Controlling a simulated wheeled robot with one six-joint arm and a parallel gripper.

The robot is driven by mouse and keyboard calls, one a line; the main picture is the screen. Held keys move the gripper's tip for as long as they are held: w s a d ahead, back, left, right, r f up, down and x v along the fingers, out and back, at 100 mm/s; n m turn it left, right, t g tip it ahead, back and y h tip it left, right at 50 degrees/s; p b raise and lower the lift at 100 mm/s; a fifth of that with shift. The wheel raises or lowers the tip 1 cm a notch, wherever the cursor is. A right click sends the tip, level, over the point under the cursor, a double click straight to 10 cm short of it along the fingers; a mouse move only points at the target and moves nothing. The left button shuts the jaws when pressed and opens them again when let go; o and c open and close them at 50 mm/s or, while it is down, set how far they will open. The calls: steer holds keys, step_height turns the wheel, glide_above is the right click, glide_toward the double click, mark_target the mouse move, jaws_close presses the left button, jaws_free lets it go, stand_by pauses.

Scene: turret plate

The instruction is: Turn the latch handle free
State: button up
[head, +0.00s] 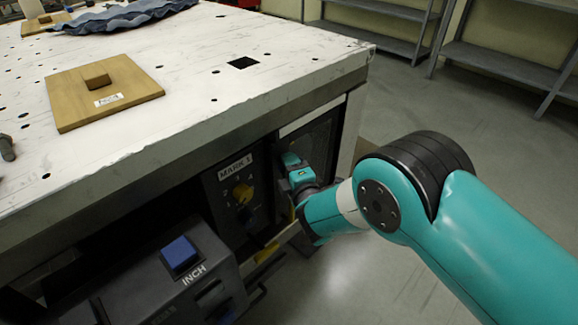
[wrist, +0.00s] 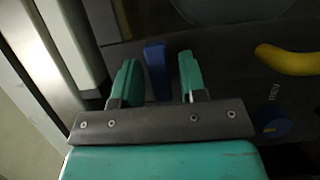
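A blue upright bar (wrist: 155,70), which looks like the latch handle, stands on a dark panel in the wrist view. My gripper (wrist: 158,80) has its two teal fingers apart, one on each side of the bar. The bar is close to the left finger, with a clear gap to the right finger. I cannot tell whether the left finger touches it. In the head view my gripper (head: 294,165) is under the tabletop edge at the cabinet front, and the blue bar is hidden there.
A yellow handle (wrist: 288,60) and a blue knob (wrist: 276,128) marked REV are to the right in the wrist view. Open floor is at right.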

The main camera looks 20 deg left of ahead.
jaws_close()
steer(key=shift+m, duration=0.4)
steer(key=m+g+h, duration=0.1)
steer(key=m, duration=0.2)
steer(key=shift+r+g, duration=0.1)
steer(key=shift+g, duration=0.3)
steer(key=m+g+b, duration=0.1)
steer(key=m, duration=0.2)
steer(key=shift+m+g, duration=0.3)
steer(key=m+g+b, duration=0.2)
steer(key=m, duration=0.1)
steer(key=shift+w+m, duration=0.15)
steer(key=shift+m, duration=0.25)
steer(key=shift+m+g+y+b, duration=0.4)
steer(key=shift+m+g+b, duration=0.6)
steer(key=shift+m, duration=0.1)
steer(key=shift+r, duration=0.1)
